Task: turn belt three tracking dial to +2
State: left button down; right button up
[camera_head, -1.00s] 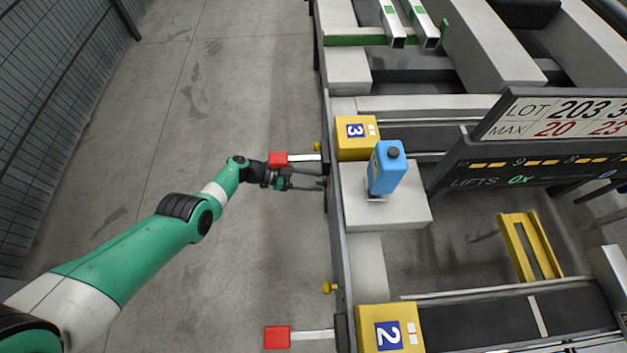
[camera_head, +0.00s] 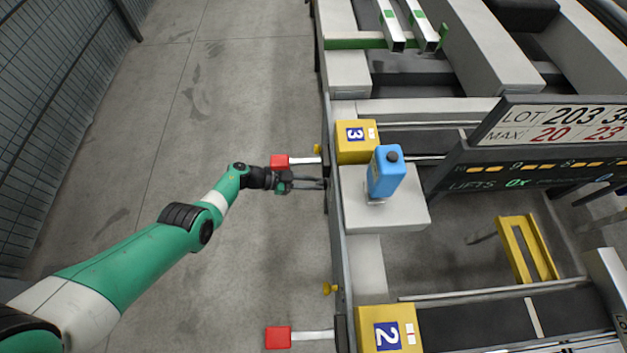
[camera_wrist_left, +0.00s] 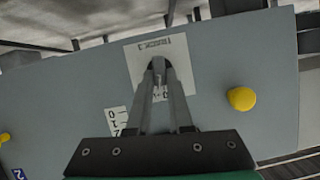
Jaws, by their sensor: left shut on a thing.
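My left gripper (camera_head: 322,184) reaches the side panel of the runout table below the yellow box marked 3 (camera_head: 356,141). In the left wrist view its fingers (camera_wrist_left: 159,74) are shut on the small dark tracking dial (camera_wrist_left: 158,64), in front of a white label plate (camera_wrist_left: 178,49) with upside-down print. A second white scale label (camera_wrist_left: 117,121) with numbers shows left of the fingers. The fingers hide part of the plate, and I cannot read the dial's setting. In the head view the dial is too small to make out. My right gripper is not in view.
A yellow knob (camera_wrist_left: 241,98) sticks out of the panel beside the fingers. A red block on a bar (camera_head: 280,161) lies just above the gripper in the head view. A blue bottle (camera_head: 386,174) stands on a white ledge. The floor at left is clear.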

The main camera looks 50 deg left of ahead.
pick_arm(q)
jog(key=shift+s+d+f+m+t+y+p, duration=0.15)
jog(key=shift+m+t+y, duration=0.25)
jog(key=shift+m, duration=0.35)
jog(key=shift+d+m+t+y+p, duration=0.1)
jog(key=shift+m+t+y+p, duration=0.25)
jog(key=shift+m, duration=0.35)
jog(key=shift+s+d+f+m+t+y, duration=0.1)
jog(key=shift+m+t+y, duration=0.15)
jog(key=shift+m+t, duration=0.35)
jog(key=c, duration=0.8)
grip_release()
jog(key=shift+w, duration=0.1)
jog(key=shift+r, duration=0.1)
